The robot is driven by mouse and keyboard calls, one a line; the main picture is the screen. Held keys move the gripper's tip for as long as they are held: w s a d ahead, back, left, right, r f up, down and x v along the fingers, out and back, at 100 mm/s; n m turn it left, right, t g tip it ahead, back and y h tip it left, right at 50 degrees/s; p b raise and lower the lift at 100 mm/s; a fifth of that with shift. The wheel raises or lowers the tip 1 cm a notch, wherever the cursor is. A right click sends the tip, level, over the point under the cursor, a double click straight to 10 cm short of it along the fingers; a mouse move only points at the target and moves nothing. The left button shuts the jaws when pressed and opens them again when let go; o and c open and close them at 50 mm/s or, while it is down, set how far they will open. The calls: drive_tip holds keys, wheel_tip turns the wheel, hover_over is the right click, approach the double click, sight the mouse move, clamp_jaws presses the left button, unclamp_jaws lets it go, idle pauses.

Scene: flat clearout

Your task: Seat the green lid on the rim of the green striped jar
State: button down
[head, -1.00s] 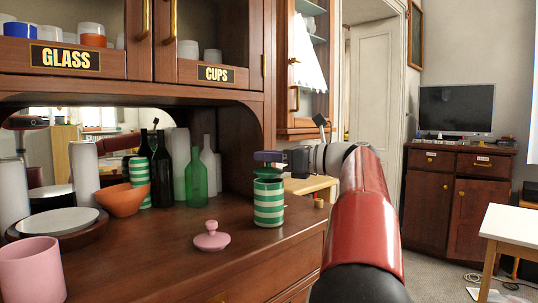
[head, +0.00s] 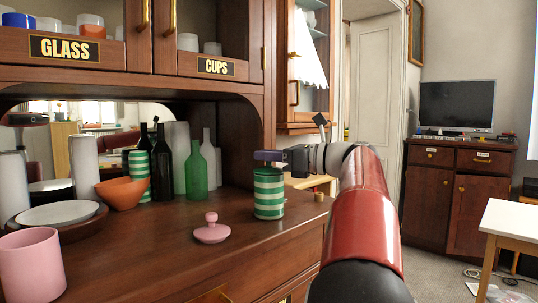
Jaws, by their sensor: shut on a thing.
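The green-and-white striped jar (head: 268,196) stands upright near the right front part of the wooden counter. My gripper (head: 268,157) is directly above the jar, shut on the green lid (head: 268,170). The lid shows only as a thin green band under the fingers, at the jar's top. No clear gap shows between lid and rim, but I cannot tell whether the lid is seated all round. The lid's knob is hidden by the fingers.
A pink lid (head: 212,230) lies left of the jar, with a pink cup (head: 31,265) at the front left. An orange bowl (head: 123,191) and several bottles, including a green one (head: 196,174), stand behind. A small tan object (head: 319,196) is right of the jar.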

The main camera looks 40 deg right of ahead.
drive_tip(key=shift+f, duration=0.25)
drive_tip(key=c, duration=1.2)
unclamp_jaws()
drive_tip(key=v, duration=0.7)
drive_tip(key=shift+s+d, duration=0.25)
drive_tip(key=shift+s, duration=0.1)
drive_tip(key=shift+s, duration=0.1)
